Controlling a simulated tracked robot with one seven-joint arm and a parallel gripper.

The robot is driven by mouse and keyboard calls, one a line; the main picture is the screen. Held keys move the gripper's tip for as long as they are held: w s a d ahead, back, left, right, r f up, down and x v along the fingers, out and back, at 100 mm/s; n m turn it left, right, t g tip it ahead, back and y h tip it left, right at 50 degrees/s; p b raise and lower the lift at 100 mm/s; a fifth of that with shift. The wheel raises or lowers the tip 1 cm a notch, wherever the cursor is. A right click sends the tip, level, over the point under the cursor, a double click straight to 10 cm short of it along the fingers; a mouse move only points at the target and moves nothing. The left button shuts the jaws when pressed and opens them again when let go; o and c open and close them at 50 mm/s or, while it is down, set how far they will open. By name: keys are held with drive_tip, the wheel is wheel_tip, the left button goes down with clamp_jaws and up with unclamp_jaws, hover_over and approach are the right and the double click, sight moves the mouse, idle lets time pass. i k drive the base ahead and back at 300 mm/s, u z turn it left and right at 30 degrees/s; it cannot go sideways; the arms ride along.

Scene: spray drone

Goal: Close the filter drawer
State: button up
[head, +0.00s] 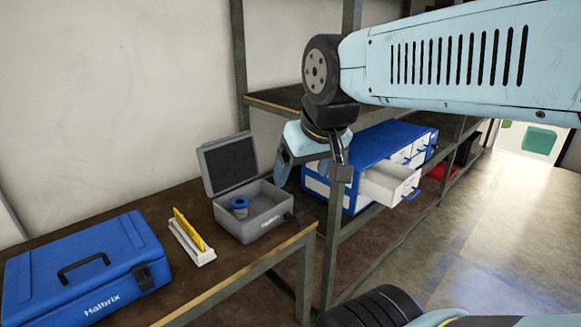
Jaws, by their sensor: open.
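The filter drawer (390,184) is a white drawer with a blue handle, pulled out from the front of a blue and white drawer cabinet (375,148). The cabinet stands on the shelf unit, right of the table. My gripper (312,172) is open and empty, pointing down. In the picture it is left of the drawer and overlaps the cabinet's left end. I cannot tell its exact distance from the cabinet. The inside of the drawer shows only partly, and its contents are not clear.
An open grey case (262,226) holding a small blue item stands on the table (178,295). A yellow item in a white holder (192,243) and a closed blue case (85,268) are to its left. Shelf posts rise near my arm. Open floor (480,220) lies to the right.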

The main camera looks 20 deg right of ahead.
sight(387, 183)
drive_tip(key=z, duration=1.7)
drive_tip(key=k, duration=0.6)
drive_tip(key=u, duration=0.4)
drive_tip(key=i, duration=1.4)
drive_tip(key=z, duration=0.5)
